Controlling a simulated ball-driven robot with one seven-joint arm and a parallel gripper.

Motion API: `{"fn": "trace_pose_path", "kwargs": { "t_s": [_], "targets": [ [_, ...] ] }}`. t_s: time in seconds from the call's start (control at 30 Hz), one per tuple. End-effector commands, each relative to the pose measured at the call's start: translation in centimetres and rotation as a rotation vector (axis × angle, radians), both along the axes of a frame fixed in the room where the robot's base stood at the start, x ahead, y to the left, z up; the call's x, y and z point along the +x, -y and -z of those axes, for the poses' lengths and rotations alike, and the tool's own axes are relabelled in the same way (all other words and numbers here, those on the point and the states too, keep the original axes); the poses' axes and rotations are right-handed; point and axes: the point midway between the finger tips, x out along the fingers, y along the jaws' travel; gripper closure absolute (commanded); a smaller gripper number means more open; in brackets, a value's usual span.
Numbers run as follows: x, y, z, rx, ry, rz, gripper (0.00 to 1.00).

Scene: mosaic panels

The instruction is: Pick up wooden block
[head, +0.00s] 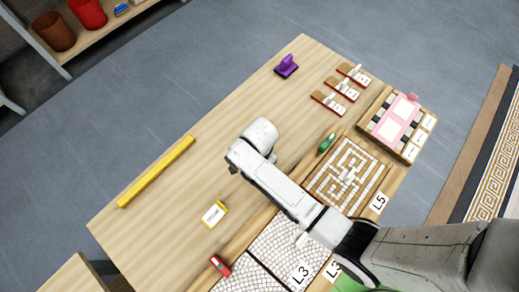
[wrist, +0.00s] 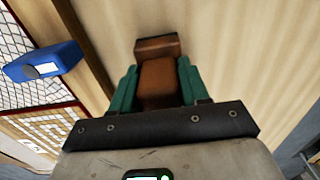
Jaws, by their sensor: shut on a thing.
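The wooden block (wrist: 157,47) is brown, with a darker wide end and a narrower lighter part. In the wrist view it sits between the two green fingers of my gripper (wrist: 158,75). The fingers are shut on the narrower part, and the wide end sticks out past the fingertips. In the head view the end of my arm (head: 257,143) is over the middle of the table and hides the block and the fingers. I cannot tell whether the block touches the table.
The wooden table (head: 160,220) carries mosaic panels (head: 350,170) along its right side. A blue object (wrist: 45,62) is left of my gripper in the wrist view. A yellow bar (head: 157,172), yellow-and-white box (head: 214,214) and purple object (head: 287,66) stand apart. The upper left tabletop is clear.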

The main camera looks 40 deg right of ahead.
Motion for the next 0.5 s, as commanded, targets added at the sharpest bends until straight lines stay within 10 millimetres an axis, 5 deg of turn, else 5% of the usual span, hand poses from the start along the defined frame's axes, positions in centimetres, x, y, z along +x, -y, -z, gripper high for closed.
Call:
{"fn": "trace_pose_path", "kwargs": {
  "t_s": [0.27, 0.5],
  "targets": [
    [0.0, 0.0, -0.3, 0.000, 0.001, 0.000, 0.85],
    [0.1, 0.0, -3.1, 0.001, 0.004, 0.000, 0.85]
  ]
}}
